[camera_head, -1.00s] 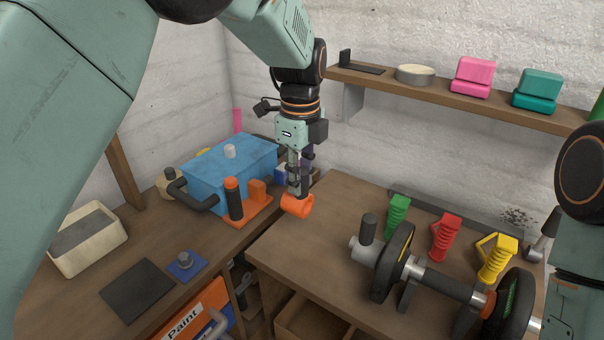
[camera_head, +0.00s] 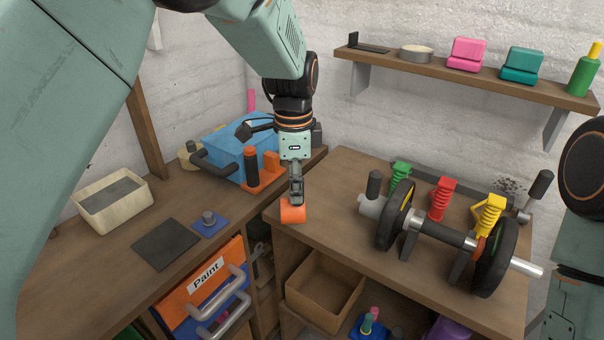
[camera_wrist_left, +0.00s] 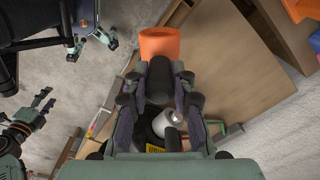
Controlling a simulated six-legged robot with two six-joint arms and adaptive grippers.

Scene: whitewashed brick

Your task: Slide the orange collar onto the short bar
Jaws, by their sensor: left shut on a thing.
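The orange collar (camera_head: 292,213) hangs below my left gripper (camera_head: 297,190), above the front left corner of the right bench. In the left wrist view the collar (camera_wrist_left: 160,43) has a dark grip, and the gripper's fingers (camera_wrist_left: 158,90) are shut on that grip. The short bar (camera_head: 440,232) lies on stands on the bench, with two black discs. Its right end is bare metal; its left end carries a silver collar (camera_head: 369,206) with a dark upright grip. The orange collar is apart from the bar. My right gripper (camera_wrist_left: 44,100) looks open and empty in the left wrist view.
Green (camera_head: 400,174), red (camera_head: 442,198) and yellow (camera_head: 488,215) spring clamps stand behind the bar. A blue box (camera_head: 237,143) stands on the left bench by an orange holder (camera_head: 268,172). An open bin (camera_head: 325,285) sits below the bench top. A shelf (camera_head: 440,75) runs along the wall.

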